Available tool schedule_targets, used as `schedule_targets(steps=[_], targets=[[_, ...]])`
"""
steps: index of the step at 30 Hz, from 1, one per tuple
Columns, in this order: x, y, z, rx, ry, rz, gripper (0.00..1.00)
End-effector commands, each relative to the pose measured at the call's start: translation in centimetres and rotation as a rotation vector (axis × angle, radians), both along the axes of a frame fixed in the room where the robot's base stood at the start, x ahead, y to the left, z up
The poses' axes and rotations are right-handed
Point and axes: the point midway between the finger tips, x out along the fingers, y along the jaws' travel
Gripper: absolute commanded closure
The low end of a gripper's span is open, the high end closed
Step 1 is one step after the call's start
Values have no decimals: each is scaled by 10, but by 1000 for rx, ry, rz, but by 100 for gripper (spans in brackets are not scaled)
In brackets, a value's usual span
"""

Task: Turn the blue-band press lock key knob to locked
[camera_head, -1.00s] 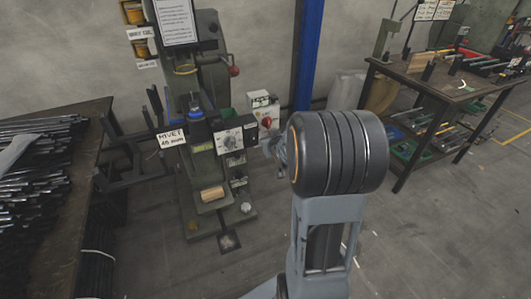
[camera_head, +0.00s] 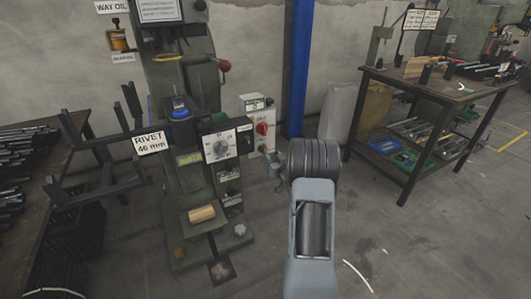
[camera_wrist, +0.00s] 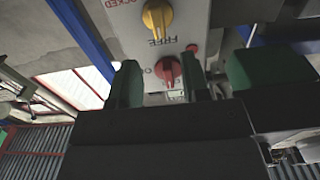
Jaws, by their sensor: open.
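The press with the blue band (camera_head: 179,107) stands left of centre in the head view. A pale control box (camera_head: 257,116) with a red knob (camera_head: 263,128) stands at its right side. The wrist view shows a pale panel (camera_wrist: 205,18) close up, its lettering upside down. On it is a yellow knob (camera_wrist: 157,15) beside the words FREE and, cut by the top edge, LOCKED. I cannot tell its exact setting. A red knob (camera_wrist: 168,70) sits below it in the picture. My gripper (camera_wrist: 160,82) is open and empty, its green fingers around the red knob's place in view; contact cannot be told.
A rivet sign (camera_head: 151,143) and dark brackets stick out to the left. A blue post (camera_head: 298,70) stands behind. A workbench (camera_head: 425,85) is at the right. The floor between is mostly clear.

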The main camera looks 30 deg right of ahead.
Motion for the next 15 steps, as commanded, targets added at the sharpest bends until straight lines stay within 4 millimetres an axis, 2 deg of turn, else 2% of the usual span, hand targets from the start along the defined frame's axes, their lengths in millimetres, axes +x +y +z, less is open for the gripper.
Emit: schedule_targets(steps=[1,6,15], targets=[[10,0,-2,-2,-2,3,57],[36,-4,-1,0,-1,1,57],[60,-8,-1,0,1,0,57]])
